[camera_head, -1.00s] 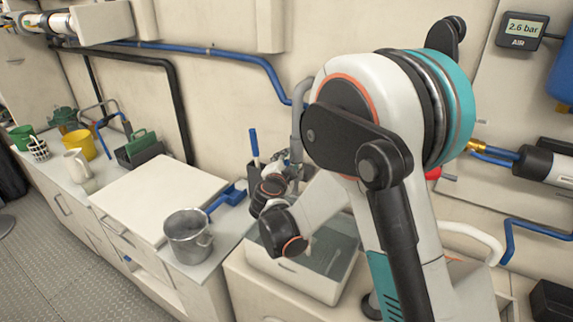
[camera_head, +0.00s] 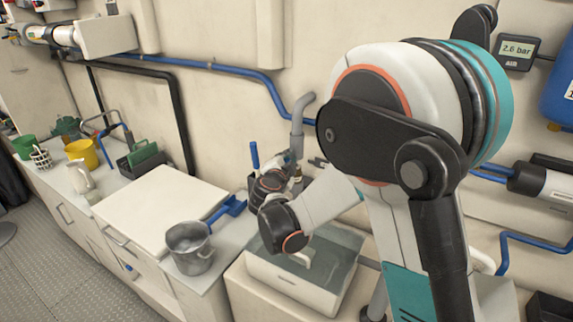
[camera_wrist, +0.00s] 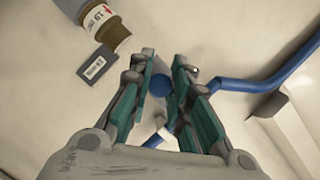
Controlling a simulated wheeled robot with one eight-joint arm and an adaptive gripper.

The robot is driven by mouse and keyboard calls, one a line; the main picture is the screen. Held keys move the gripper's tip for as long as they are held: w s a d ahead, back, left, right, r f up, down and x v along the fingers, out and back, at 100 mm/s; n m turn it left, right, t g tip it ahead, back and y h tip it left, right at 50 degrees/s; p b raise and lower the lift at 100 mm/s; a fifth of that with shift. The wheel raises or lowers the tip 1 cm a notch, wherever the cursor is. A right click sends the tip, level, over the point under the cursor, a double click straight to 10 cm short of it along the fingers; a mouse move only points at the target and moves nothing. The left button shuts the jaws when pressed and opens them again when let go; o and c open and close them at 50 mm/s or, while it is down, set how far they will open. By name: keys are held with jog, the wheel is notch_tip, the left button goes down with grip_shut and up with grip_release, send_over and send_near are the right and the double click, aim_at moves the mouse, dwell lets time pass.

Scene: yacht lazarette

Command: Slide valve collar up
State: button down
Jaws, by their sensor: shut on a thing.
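My gripper (camera_head: 294,162) is at the lower part of an upright grey pipe (camera_head: 297,130) on the wall, partly hidden by my wrist. In the wrist view its two teal-sided fingers (camera_wrist: 165,66) are close together. A rounded blue part (camera_wrist: 159,86) shows between them, and the fingers are shut on it. It appears to be the valve collar, but the fingers cover most of it, so its shape and height on the pipe are hard to tell. A brown fitting (camera_wrist: 110,32) with a red-arrow label is beyond the fingers, at upper left.
A blue pipe (camera_head: 225,66) runs along the wall; another blue pipe (camera_wrist: 255,85) shows in the wrist view. A metal pot (camera_head: 190,248) and white board (camera_head: 160,212) are on the left counter. A gauge (camera_head: 517,50) reads 2.6 bar.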

jog(key=c, duration=1.4)
grip_release()
jog(key=shift+f, duration=0.1)
jog(key=shift+c, duration=0.2)
jog(key=v, duration=1.2)
